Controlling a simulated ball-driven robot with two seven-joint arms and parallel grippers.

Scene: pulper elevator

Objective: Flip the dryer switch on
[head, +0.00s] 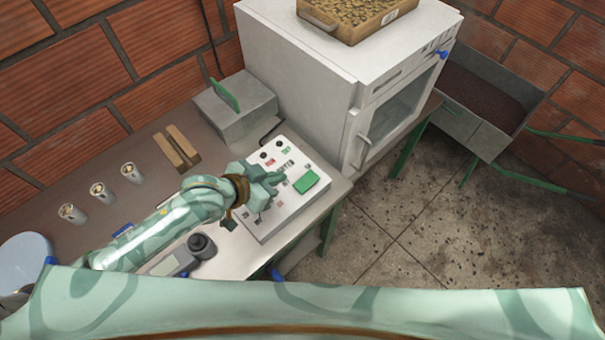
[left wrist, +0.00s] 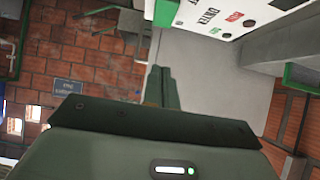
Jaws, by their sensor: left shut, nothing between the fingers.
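The white control panel (head: 262,226) lies on the table, with black knobs, red and green labels and a large green button (head: 306,181). My left gripper (head: 278,178) is over the middle of the panel, its fingers shut and empty. It hides part of the panel, and I cannot tell whether it touches a switch. In the left wrist view the shut fingers (left wrist: 158,85) point toward a pale surface, and part of the panel (left wrist: 215,15) with lettering shows at the top. The dryer switch and its position cannot be made out. My right gripper is not in view.
A white cabinet (head: 300,70) with a glass door stands behind the panel, a tray (head: 325,27) on top. A grey box (head: 235,108), wooden pieces (head: 176,147), several small cups (head: 101,193) and a dark-topped device (head: 200,247) are on the table.

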